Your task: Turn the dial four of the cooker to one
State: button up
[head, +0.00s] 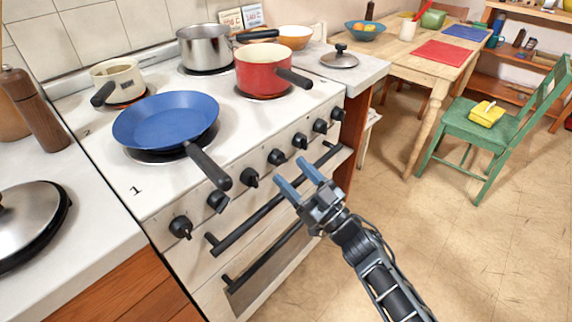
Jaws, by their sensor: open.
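The white cooker (140,207) stands at the left with a row of several black dials along its front panel. The leftmost dial (181,227) is nearest me and the row runs away to the far right dial (338,114). A middle dial (277,157), fourth from the left, is beyond my gripper. I cannot read numbers by the dials, so which is dial four and its setting are unclear. My gripper (293,172) is open and empty, its two blue fingers pointing at the panel near the middle dials. It appears apart from them.
A blue pan (166,119) sits front left on the hob, its handle (208,165) jutting over the panel. A red pot (263,70) stands to its right. A black oven rail (262,210) runs below the dials.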

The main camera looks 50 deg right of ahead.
aim_at(282, 163)
jog(key=shift+x, duration=1.55)
jog(key=c, duration=1)
jog(key=shift+c, duration=0.2)
jog(key=shift+n, duration=0.5)
jog(key=n+y, duration=0.2)
jog(key=n, duration=0.2)
jog(key=n+y+p, duration=0.1)
jog(key=n+y, duration=0.1)
jog(key=n, duration=0.2)
jog(key=shift+d+r+g+y, duration=0.1)
jog(key=shift+d+g+y, duration=0.1)
jog(key=shift+g+y, duration=0.15)
jog(key=n+g+y, duration=0.1)
jog(key=n, duration=0.2)
jog(key=n+g+y+p, duration=0.1)
jog(key=n+y, duration=0.1)
jog(key=n, duration=0.2)
jog(key=shift+d, duration=0.1)
jog(key=shift+n, duration=0.4)
